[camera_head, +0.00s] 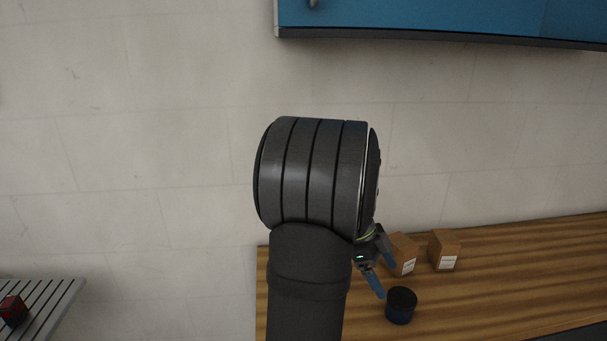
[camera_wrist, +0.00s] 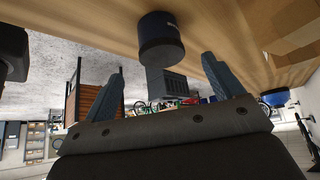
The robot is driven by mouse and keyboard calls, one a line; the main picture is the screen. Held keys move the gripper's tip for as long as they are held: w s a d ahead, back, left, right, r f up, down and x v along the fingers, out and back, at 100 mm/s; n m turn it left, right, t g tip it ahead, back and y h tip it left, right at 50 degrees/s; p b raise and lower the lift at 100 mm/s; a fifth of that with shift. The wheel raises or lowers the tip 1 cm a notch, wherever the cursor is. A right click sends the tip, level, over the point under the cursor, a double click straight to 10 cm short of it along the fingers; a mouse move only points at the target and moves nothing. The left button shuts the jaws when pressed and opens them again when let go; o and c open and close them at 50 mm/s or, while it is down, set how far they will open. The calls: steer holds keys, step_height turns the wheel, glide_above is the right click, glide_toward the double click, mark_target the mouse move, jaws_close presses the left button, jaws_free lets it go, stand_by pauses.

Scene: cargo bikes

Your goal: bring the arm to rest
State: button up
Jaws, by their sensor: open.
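My gripper (camera_head: 382,274) shows at the right of my dark arm in the head view, beside the wooden table's left part. Its two blue-grey fingers are apart with nothing between them in the head view. In the wrist view, my gripper (camera_wrist: 165,85) is open, with one finger at each side. A dark blue, black-topped cylinder (camera_head: 401,306) stands on the table just right of and below the fingers in the head view. It also shows in the wrist view (camera_wrist: 160,40), between and beyond the fingertips. My arm hides part of the table.
Two small brown boxes (camera_head: 404,254) (camera_head: 445,250) stand on the wooden table (camera_head: 520,262) close to my gripper. A slatted grey surface (camera_head: 50,300) with a red-and-black object (camera_head: 12,310) is at lower left. A blue panel (camera_head: 440,18) hangs on the wall above. The table's right part looks clear.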

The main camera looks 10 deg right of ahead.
mark_target(402, 297)
steer(key=x, duration=1)
steer(key=shift+f, duration=0.1)
step_height(402, 297, up, 3)
steer(key=shift+a, duration=0.1)
steer(key=shift+r, duration=0.7)
